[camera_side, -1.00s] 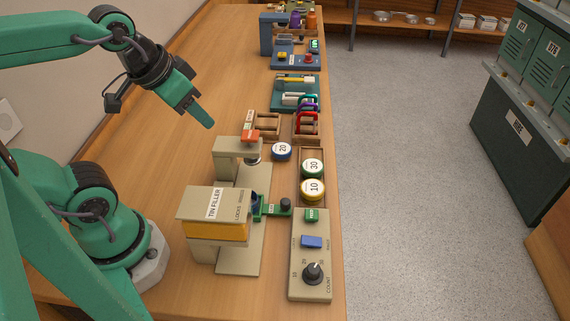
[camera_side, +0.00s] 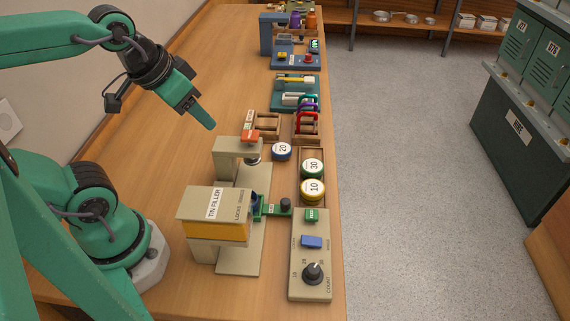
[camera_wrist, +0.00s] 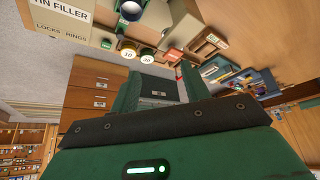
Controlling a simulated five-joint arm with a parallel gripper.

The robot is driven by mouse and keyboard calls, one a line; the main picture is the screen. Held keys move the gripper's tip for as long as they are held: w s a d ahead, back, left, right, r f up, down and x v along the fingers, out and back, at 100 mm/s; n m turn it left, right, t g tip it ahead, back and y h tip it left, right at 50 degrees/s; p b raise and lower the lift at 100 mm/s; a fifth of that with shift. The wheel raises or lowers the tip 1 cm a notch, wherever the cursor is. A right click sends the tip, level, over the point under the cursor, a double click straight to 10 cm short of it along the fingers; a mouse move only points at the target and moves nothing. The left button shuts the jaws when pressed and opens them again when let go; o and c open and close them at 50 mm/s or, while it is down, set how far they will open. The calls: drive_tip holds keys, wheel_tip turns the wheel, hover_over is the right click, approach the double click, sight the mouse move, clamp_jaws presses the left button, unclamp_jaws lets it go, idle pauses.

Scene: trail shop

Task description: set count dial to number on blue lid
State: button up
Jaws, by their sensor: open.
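The black count dial (camera_side: 313,272) sits at the front of a beige control panel, with numbers printed around it. Its white pointer mark is at the top, but which number it meets is too small to tell. The blue lid (camera_side: 281,151) bears the number 20 and lies on the bench behind the tin filler (camera_side: 213,219). A green lid (camera_side: 312,168) reads 30 and a yellow lid (camera_side: 313,189) reads 10. My gripper (camera_side: 207,120) is open and empty, raised above the bench at the left, well away from the dial. Its jaws also show in the wrist view (camera_wrist: 158,92).
The panel also carries a blue switch (camera_side: 311,242) and a green button (camera_side: 312,215). Wooden racks and blue machines line the bench further back. The bench's left side is clear.

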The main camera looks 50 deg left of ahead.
drive_tip(key=w+d+f+m+g, duration=0.2)
drive_tip(key=w+d+m, duration=0.2)
drive_tip(key=d+m, duration=0.2)
drive_tip(key=m+g, duration=0.3)
drive_tip(key=m, duration=1.1)
hover_over(313, 268)
drive_tip(key=f, duration=1.1)
drive_tip(key=shift+a+f, duration=0.2)
drive_tip(key=shift+a, duration=0.05)
drive_tip(key=shift+s+d+f, duration=0.1)
drive_tip(key=shift+d+f, duration=0.1)
drive_tip(key=shift+d, duration=0.05)
drive_tip(key=shift+f, duration=3.9)
